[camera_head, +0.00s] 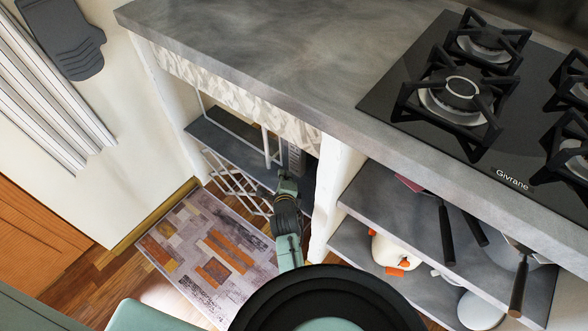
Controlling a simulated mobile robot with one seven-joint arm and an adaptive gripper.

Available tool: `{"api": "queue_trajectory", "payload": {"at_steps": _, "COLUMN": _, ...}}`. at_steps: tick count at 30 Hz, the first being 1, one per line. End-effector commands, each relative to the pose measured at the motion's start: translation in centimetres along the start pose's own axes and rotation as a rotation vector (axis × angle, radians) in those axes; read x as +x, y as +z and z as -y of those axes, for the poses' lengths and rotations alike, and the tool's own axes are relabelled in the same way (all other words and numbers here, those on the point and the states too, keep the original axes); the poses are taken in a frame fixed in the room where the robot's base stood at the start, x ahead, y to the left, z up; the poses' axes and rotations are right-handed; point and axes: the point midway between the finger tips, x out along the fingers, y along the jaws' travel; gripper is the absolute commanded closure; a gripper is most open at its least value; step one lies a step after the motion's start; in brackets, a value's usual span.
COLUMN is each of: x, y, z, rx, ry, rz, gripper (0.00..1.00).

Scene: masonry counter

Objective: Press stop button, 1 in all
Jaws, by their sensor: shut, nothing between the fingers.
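No stop button can be made out in the camera_head view. Under the counter, left of the white upright, a dark panel with small marks (295,160) shows in part; the marks are too small to read. My green and black arm reaches up from the bottom middle toward this opening. My gripper (263,192) is at its far end, small and dark, in front of the opening and just below and left of the panel. It is shut and holds nothing. Whether it touches anything cannot be told. My arm hides part of the opening.
A grey countertop (250,35) overhangs the opening, with a black gas hob (400,113) at right. A white wire rack (222,160) stands left of my gripper. Shelves (385,185) with pans and a white pot (393,251) are at right. A patterned rug (195,250) lies on the floor.

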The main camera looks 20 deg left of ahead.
Motion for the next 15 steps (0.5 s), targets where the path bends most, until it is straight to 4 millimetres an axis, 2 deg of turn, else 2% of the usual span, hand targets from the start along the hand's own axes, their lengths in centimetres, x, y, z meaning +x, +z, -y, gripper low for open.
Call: {"api": "queue_trajectory", "payload": {"at_steps": 15, "x": -3.2, "y": 2.2, "z": -2.5, "rx": 0.0, "ry": 0.0, "rz": 0.0, "gripper": 1.0}}
